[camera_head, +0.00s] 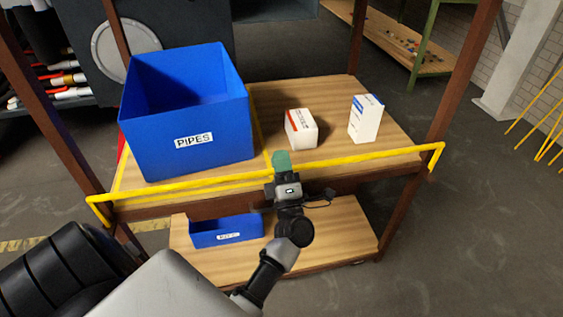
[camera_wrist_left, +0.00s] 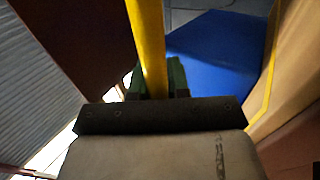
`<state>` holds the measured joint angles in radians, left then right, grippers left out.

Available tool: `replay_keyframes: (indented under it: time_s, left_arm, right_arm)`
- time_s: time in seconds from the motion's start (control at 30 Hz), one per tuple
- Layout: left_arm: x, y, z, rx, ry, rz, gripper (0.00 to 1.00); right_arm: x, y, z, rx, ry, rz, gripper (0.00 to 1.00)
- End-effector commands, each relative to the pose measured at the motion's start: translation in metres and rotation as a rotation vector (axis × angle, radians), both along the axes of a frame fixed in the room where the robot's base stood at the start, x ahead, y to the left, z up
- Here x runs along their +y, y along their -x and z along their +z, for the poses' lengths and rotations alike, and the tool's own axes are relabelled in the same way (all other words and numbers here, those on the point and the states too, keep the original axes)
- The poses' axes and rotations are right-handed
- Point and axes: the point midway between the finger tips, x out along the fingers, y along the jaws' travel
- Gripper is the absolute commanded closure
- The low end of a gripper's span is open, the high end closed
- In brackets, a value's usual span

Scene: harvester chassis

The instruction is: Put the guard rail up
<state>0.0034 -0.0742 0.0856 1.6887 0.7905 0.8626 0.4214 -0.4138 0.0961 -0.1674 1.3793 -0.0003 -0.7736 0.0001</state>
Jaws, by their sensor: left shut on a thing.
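The yellow guard rail (camera_head: 352,158) runs across the front of the shelf unit's upper shelf in the head view, between the two front posts. It lies a little above the shelf's front edge. My left gripper (camera_head: 282,162) is at the middle of the rail, with its green fingers shut on it. In the left wrist view the rail (camera_wrist_left: 147,40) passes between the green fingers (camera_wrist_left: 158,80). The fingers hide a short part of the rail. My right gripper is in neither view.
A blue bin marked PIPES (camera_head: 150,135) stands on the upper wooden shelf (camera_head: 378,148), left of two small boxes, one red and white (camera_head: 301,130), one blue and white (camera_head: 366,120). A smaller blue bin (camera_head: 226,231) is on the lower shelf.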

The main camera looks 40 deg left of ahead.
Motion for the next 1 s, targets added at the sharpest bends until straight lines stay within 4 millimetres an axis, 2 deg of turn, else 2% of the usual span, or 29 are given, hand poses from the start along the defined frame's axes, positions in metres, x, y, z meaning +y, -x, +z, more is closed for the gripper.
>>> replay_keyframes:
  time_s: [0.03, 0.33, 0.37, 0.5, 1.0]
  left_arm:
    - [0.0013, 0.0005, -0.0123, 0.022, 0.013, -0.003, 1.00]
    - [0.0013, 0.0005, -0.0128, 0.023, 0.013, -0.003, 1.00]
    - [0.0013, 0.0005, -0.0128, 0.023, 0.013, -0.003, 0.80]
    - [0.0011, 0.0004, -0.0124, 0.023, 0.012, -0.002, 0.59]
    - [-0.0025, 0.0023, -0.0105, 0.016, 0.006, -0.002, 0.58]
  right_arm:
    - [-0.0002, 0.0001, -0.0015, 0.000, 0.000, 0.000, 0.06]
    - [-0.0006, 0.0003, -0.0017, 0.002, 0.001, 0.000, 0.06]
    - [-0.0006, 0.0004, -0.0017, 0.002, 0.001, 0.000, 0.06]
    - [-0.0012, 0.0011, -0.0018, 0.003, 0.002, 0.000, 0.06]
    - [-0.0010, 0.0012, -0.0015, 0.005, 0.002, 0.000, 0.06]
